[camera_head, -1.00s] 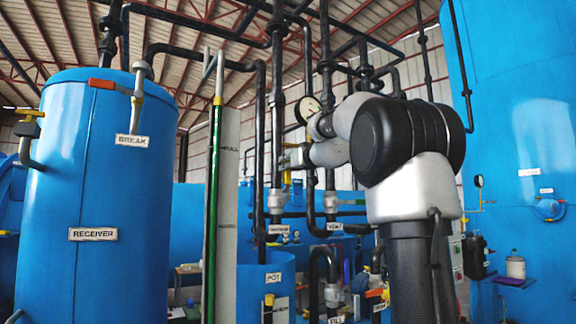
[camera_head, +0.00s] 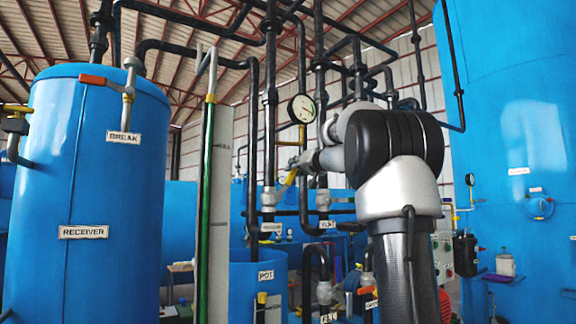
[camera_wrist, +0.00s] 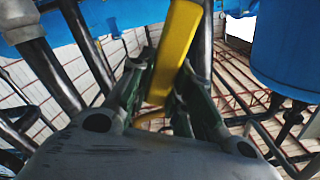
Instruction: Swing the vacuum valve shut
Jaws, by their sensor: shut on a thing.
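A yellow valve lever (camera_head: 291,177) shows small in the head view, on the dark upright pipes in the middle. It is tilted there, its upper end toward the right. In the wrist view the yellow lever (camera_wrist: 178,45) runs between the fingers of my gripper (camera_wrist: 160,85). My gripper is shut on it. In the head view my gripper (camera_head: 301,164) is at the lever, at the left end of my arm. The valve body is hard to make out.
A pressure gauge (camera_head: 302,108) sits just above my gripper. Dark upright pipes (camera_head: 254,150) stand close around it. A blue RECEIVER tank (camera_head: 75,200) with an orange-handled BREAK valve (camera_head: 105,82) is at left. A large blue vessel (camera_head: 510,100) is at right.

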